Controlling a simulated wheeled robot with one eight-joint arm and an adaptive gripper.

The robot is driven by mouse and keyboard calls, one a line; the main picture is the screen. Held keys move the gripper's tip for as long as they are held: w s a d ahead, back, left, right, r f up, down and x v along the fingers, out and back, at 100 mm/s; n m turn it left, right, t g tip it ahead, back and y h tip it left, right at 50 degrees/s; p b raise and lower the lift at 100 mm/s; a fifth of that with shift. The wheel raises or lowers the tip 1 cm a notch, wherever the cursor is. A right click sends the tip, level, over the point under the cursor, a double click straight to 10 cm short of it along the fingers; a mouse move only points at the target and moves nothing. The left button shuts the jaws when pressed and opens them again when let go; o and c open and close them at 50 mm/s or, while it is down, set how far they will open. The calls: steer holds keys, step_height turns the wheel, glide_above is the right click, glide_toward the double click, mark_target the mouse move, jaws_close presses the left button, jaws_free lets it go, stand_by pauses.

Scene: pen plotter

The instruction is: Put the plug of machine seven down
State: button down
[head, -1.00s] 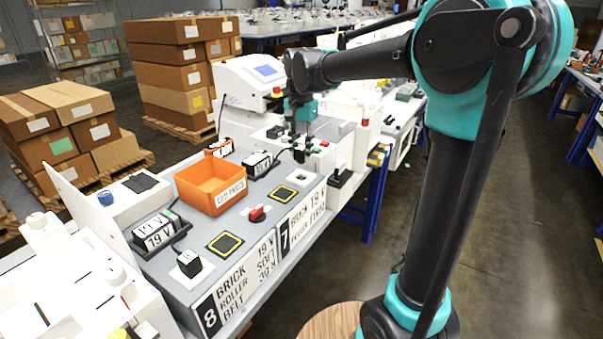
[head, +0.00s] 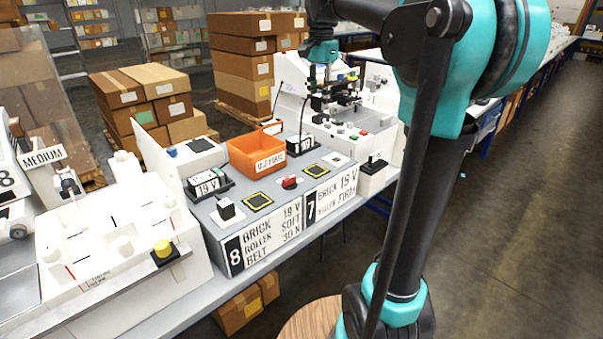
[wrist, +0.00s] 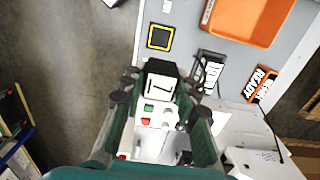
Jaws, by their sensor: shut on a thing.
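My gripper (wrist: 163,92) is shut on a black plug (wrist: 160,68) with a white face marked 7, in the middle of the wrist view. In the head view my gripper (head: 319,92) hangs above the far end of the grey deck, against the white machine; the plug is hard to make out there. Station seven's label (head: 330,195) is on the deck's front. Above it are a yellow-edged black square (head: 317,170) and a small white pad (head: 336,158). The square also shows in the wrist view (wrist: 160,37), apart from the plug.
An orange bin (head: 256,155) and a black power brick (head: 300,144) stand on the deck behind the square. A red switch (head: 290,182) sits left of it. Station eight's black plug (head: 226,208) stands further left. A white machine (head: 372,122) stands at right.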

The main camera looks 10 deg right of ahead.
step_height(320, 180, down, 20)
steer(key=shift+r, duration=0.2)
stand_by(0.4)
steer(key=c, duration=1.1)
jaws_free()
steer(key=shift+f, duration=0.1)
steer(key=shift+c, duration=0.2)
step_height(320, 180, up, 12)
